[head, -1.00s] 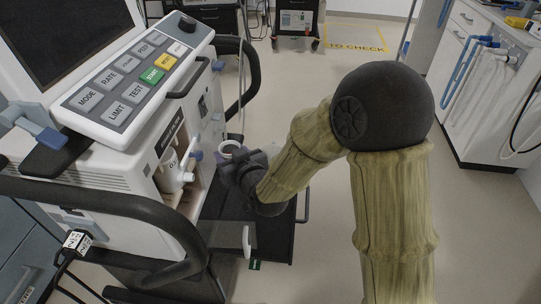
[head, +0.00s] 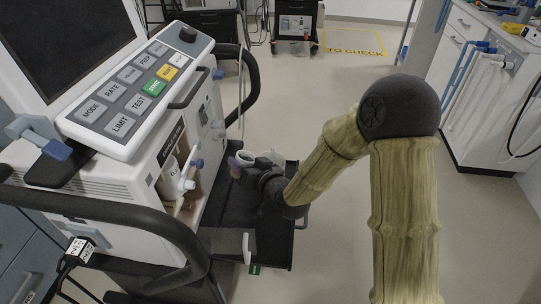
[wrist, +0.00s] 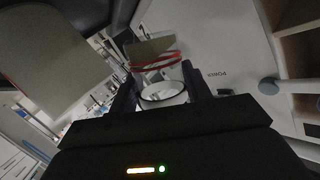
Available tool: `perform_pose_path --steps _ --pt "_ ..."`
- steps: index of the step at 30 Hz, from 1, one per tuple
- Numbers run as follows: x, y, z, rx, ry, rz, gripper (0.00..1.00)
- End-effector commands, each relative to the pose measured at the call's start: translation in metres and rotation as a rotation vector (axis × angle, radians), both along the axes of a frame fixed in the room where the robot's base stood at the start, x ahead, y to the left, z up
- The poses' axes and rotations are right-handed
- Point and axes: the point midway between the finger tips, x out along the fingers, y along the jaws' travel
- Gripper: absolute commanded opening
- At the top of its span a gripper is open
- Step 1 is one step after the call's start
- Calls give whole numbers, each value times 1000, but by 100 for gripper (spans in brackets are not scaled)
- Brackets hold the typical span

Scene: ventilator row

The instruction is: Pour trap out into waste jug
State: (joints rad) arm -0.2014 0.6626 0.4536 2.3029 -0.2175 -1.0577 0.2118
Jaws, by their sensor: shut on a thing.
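My gripper (head: 243,168) is shut on the trap (head: 246,156), a small white cup with an open round rim, held out in front of the ventilator's side. In the wrist view the trap (wrist: 164,94) sits between the two dark fingers, its rim facing the camera. A pale vessel (head: 272,157) shows just right of the trap, partly hidden by my gripper. In the wrist view a clear container with a red band (wrist: 155,62) shows beyond the trap. I cannot tell for sure that this is the waste jug.
The ventilator (head: 90,170) with its button panel stands at left, a white canister (head: 170,180) in its side recess. A black shelf (head: 265,240) lies below my gripper. A black handle rail (head: 120,208) curves in front. Open floor lies to the right, before white cabinets (head: 480,110).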

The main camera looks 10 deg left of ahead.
Motion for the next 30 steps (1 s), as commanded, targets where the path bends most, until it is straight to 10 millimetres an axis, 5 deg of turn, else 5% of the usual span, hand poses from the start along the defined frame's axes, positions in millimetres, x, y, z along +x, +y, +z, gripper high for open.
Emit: perform_pose_path --steps 4,30 --pt "5 -5 15 56 49 -1 26" --pt "17 -19 20 263 234 0 26"
